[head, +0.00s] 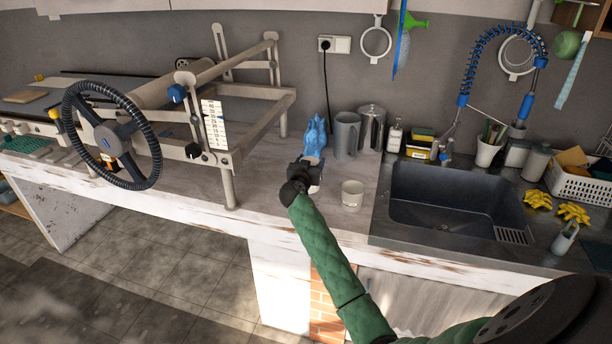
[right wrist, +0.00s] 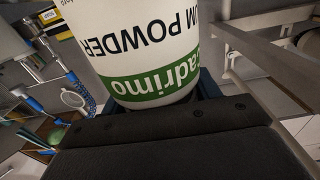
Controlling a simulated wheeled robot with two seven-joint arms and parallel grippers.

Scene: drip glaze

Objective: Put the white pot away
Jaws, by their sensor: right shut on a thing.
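My right gripper (head: 308,172) reaches over the counter and is shut on a white pot (head: 316,178), mostly hidden by the gripper in the head view. In the right wrist view the pot (right wrist: 140,45) fills the space between the dark blue fingers. It has a green band and printing that includes "POWDER". I cannot tell whether it touches the counter. A second pale, open-topped pot (head: 352,196) stands upright on the counter just right of the gripper. My left gripper is not in view.
A blue crumpled object (head: 315,137), a grey jug (head: 347,135) and a metal canister (head: 371,128) stand close behind the gripper. A sink (head: 450,200) lies to the right. A roller press with a handwheel (head: 112,137) occupies the left.

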